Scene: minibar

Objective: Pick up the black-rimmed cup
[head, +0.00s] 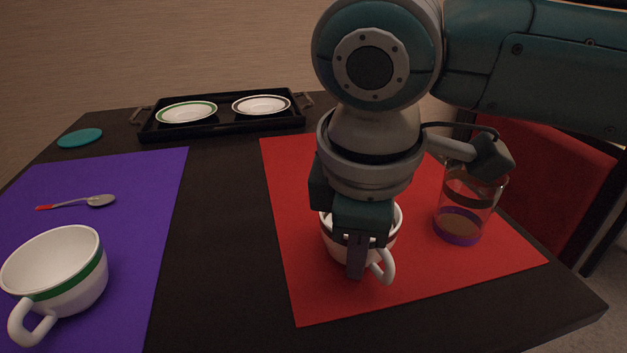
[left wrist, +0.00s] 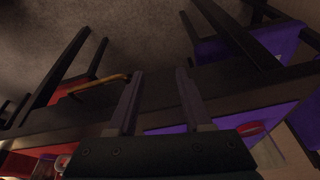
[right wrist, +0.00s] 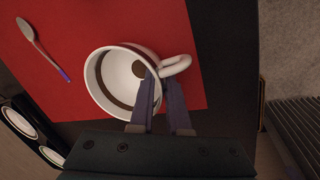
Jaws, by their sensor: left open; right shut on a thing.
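The black-rimmed cup (head: 339,243) is white and upright, over the red mat, and partly hidden behind my right gripper (head: 356,262). In the right wrist view the cup (right wrist: 97,88) shows a dark band inside, with its handle beside the fingers. My right gripper (right wrist: 159,82) is shut on the cup's wall near the handle, one finger inside the cup. I cannot tell whether the cup is clear of the mat. My left gripper (left wrist: 160,76) is open and empty in the left wrist view, away from the cup; it is outside the head view.
A green-banded cup (head: 62,268) and a spoon (head: 85,202) are on the purple mat (head: 140,200). A glass (head: 462,215) stands right of the held cup on the red mat (head: 460,275). A black tray (head: 225,126) with two saucers and a teal disc (head: 80,138) are farther back.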

